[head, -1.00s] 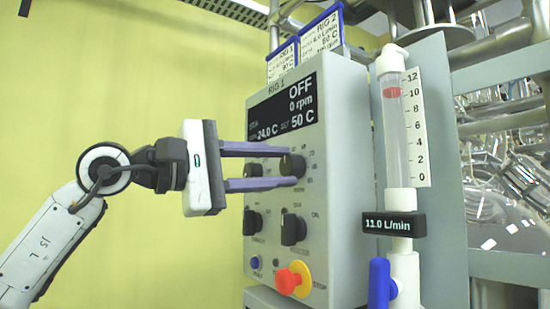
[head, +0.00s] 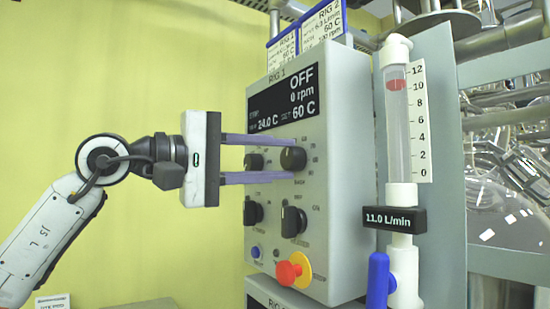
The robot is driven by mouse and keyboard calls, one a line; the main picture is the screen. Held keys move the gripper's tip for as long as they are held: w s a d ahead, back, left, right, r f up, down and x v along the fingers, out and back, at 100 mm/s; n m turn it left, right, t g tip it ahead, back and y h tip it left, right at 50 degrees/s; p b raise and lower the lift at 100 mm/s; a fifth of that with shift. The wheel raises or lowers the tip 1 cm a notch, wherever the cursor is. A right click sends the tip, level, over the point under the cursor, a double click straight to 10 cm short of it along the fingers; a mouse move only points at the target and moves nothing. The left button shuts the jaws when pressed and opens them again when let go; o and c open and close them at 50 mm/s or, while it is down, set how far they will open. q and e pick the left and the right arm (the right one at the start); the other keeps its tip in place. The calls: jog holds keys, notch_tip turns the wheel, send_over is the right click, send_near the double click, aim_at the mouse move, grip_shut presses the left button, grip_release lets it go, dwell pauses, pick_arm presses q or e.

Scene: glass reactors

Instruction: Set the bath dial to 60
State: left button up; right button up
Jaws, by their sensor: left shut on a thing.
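The control panel of RIG 1 (head: 345,150) stands in the middle of the head view. Its black display (head: 283,97) reads OFF, 0 rpm, 24.0 C and a set value of 60 C. The bath dial (head: 293,158) is the dark upper right knob under the display. My left gripper (head: 284,160) comes in from the left and is shut on this dial, one purple finger above it and one below. The small print around the dial is too blurred to read. My right gripper is not in view.
Other dark knobs sit on the panel, at upper left (head: 253,161), lower left (head: 252,213) and lower right (head: 293,221). A red stop button (head: 288,272) is below. A flow meter tube (head: 397,130) and blue valve handle (head: 379,280) stand right of the panel.

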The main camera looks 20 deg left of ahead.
pick_arm(q)
jog(key=o, duration=1)
jog(key=shift+o, duration=0.2)
jog(key=shift+s+a, duration=0.1)
jog(key=b+v, duration=0.2)
jog(key=v, duration=0.8)
jog(key=shift+b, duration=0.3)
